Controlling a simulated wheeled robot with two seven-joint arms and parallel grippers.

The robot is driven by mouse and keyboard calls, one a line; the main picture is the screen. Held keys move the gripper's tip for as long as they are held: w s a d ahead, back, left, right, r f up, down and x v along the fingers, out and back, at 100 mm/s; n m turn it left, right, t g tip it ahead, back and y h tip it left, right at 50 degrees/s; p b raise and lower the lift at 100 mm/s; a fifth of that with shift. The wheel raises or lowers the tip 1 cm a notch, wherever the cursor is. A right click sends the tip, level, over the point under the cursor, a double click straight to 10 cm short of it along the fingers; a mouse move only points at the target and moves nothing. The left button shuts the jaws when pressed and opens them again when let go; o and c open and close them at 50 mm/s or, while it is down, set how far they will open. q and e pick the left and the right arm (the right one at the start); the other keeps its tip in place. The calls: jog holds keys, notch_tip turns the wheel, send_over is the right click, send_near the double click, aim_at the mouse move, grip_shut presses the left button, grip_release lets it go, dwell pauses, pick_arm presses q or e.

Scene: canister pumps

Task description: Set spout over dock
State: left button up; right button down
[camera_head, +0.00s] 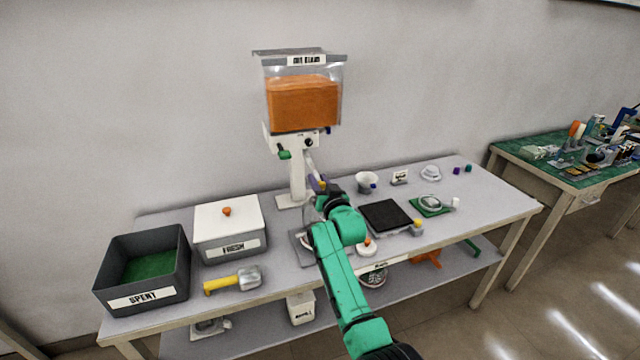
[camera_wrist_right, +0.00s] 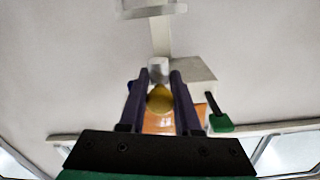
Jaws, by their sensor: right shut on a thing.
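A white stand with a clear hopper of orange contents (camera_head: 302,105) rises at the back of the table. A pale spout (camera_head: 311,163) slants down from its head. My right gripper (camera_head: 318,184), with dark purple fingers, is at the spout's lower end. In the right wrist view my right gripper (camera_wrist_right: 159,88) is shut on a yellow knob (camera_wrist_right: 160,99), with a pale grey tube end (camera_wrist_right: 158,69) just beyond it. My arm hides part of a grey plate (camera_head: 299,245) below; I cannot tell whether this is the dock. My left gripper is out of view.
The table holds a SPENT bin (camera_head: 145,298), a white FRESH box (camera_head: 231,243), a yellow-handled scoop (camera_head: 230,281), a black pad (camera_head: 385,215), a white cup (camera_head: 366,181) and a green-based dish (camera_head: 430,205). The table's right end has some free room.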

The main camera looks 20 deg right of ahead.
jog(key=shift+a, duration=0.1)
jog(key=c, duration=0.6)
grip_release()
jog(key=shift+a, duration=0.15)
jog(key=shift+s, duration=0.2)
jog(key=s+b, duration=0.1)
jog(key=s, duration=1.3)
jog(key=shift+a+b, duration=0.3)
jog(key=shift+a, duration=0.15)
